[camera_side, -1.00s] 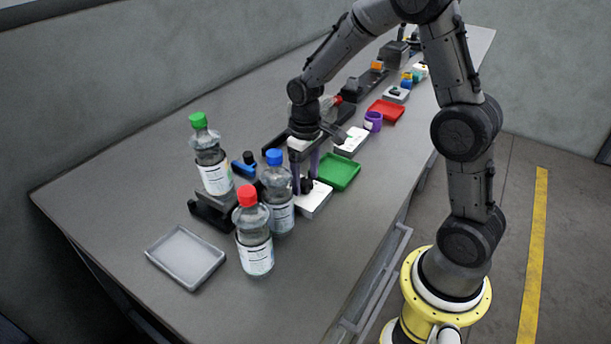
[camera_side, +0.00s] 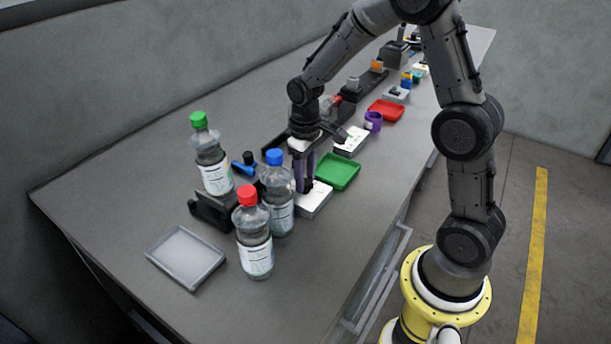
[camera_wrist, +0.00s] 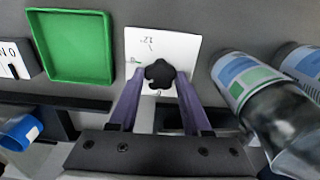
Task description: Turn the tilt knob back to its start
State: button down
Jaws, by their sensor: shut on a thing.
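The tilt knob (camera_wrist: 159,74) is a black lobed knob on a white plate (camera_wrist: 178,46) with a printed scale, where a "12" mark can be read in the wrist view. My gripper (camera_wrist: 157,82) has its two purple fingers closed on the knob from either side. In the side view my gripper (camera_side: 303,188) points down at the white plate (camera_side: 315,201), and its fingers hide the knob. The knob's exact angle against the scale is hard to tell.
Bottles with red (camera_side: 254,240), blue (camera_side: 277,200) and green (camera_side: 210,160) caps stand left of my gripper, the blue one close to it. A green tray (camera_side: 338,171) lies just right. A grey tray (camera_side: 186,258) is at the front left.

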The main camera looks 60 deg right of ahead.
jog(key=n, duration=1.3)
jog(key=shift+r, duration=0.1)
jog(key=shift+n, duration=0.3)
dwell(0.4)
jog(key=shift+c, duration=1.8)
grip_release()
notch_tip(320, 180, up, 14)
